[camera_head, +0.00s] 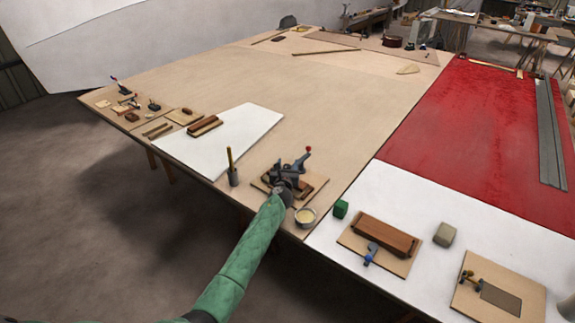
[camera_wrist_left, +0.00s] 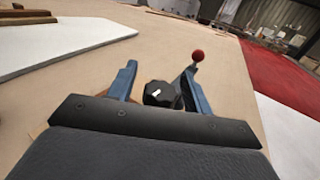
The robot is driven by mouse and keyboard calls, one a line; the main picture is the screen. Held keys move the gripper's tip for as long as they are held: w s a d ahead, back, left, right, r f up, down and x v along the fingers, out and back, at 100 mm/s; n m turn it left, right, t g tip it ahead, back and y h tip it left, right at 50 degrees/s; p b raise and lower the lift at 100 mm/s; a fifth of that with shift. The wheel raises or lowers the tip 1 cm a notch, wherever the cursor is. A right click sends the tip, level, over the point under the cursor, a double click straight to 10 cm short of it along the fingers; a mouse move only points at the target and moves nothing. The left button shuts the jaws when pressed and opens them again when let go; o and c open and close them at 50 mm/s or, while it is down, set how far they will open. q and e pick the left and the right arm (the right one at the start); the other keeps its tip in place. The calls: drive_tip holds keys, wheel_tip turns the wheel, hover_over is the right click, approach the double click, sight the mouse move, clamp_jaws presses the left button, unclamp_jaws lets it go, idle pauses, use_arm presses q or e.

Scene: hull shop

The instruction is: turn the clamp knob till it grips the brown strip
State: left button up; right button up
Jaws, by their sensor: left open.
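A black clamp knob (camera_wrist_left: 160,94) with a small white mark shows in the left wrist view. My left gripper (camera_wrist_left: 161,70) is open, its two blue fingers on either side of the knob; I cannot tell whether they touch it. In the head view my left gripper (camera_head: 289,181) is over the clamp on a small board (camera_head: 262,185), and largely hides the knob. A lever with a red ball (camera_head: 308,149) rises just behind. Brown wood (camera_head: 319,185), perhaps the strip, shows beside the gripper; its contact with the clamp is hidden. My right gripper is not in view.
A cup with a yellow-handled tool (camera_head: 233,177) stands left of the gripper. A pale bowl (camera_head: 305,217) stands close in front on the right.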

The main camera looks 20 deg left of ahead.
use_arm(q)
drive_tip(key=shift+w, duration=0.2)
drive_tip(key=c, duration=1)
drive_tip(key=shift+o, duration=0.2)
drive_tip(key=shift+h, duration=0.3)
